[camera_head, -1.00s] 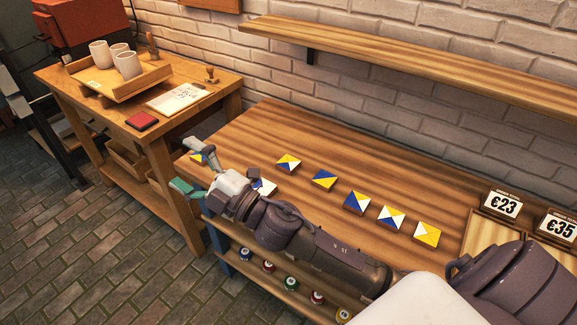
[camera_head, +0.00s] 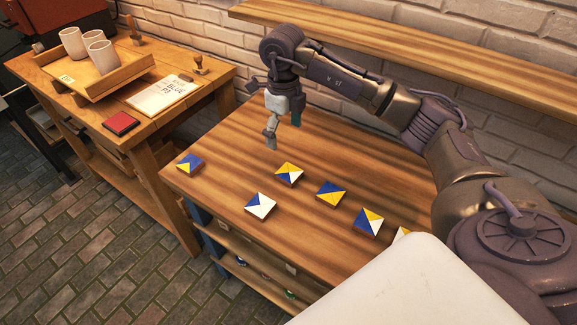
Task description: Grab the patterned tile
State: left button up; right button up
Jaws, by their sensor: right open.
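Several patterned tiles lie flat on the wooden table (camera_head: 230,165). A blue and yellow tile (camera_head: 190,163) lies near the left end, and a white and blue tile (camera_head: 260,206) near the front edge. A yellow, blue and white tile (camera_head: 289,173), a blue and yellow tile (camera_head: 331,193) and a blue, yellow and white tile (camera_head: 368,221) run in a row to the right. Another tile (camera_head: 402,233) is mostly hidden by my body. My right gripper (camera_head: 284,137) is open and empty, pointing down above the table behind the row. My left gripper is not in view.
A wall shelf (camera_head: 400,48) runs behind and above my right arm. A side table at left holds a tray (camera_head: 110,82) with cups (camera_head: 72,42), a red pad (camera_head: 121,123), a paper (camera_head: 163,95) and a stamp (camera_head: 201,65).

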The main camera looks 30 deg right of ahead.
aim_at(289, 172)
jog(key=f, duration=0.7)
jog(key=shift+s+a+f+p, duration=0.1)
jog(key=shift+s+p, duration=0.1)
jog(key=shift+p, duration=0.2)
jog(key=shift+f, duration=0.25)
jog(key=shift+s+d+f+p, duration=0.1)
jog(key=shift+s+f+p, duration=0.1)
jog(key=shift+f, duration=0.15)
jog(key=shift+s+d+f+p, duration=0.1)
jog(key=shift+f+p, duration=0.05)
jog(key=shift+f, duration=0.2)
jog(key=f, duration=0.3)
jog(key=shift+s+d+f+p, duration=0.2)
jog(key=shift+p, duration=0.2)
jog(key=shift+f, duration=0.2)
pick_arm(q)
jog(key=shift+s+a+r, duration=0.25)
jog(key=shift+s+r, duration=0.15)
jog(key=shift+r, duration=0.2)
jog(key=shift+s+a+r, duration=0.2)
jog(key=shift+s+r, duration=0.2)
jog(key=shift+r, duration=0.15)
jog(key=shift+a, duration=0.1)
pick_arm(e)
jog(key=shift+w, duration=0.1)
jog(key=c, duration=1.3)
jog(key=shift+r, duration=0.1)
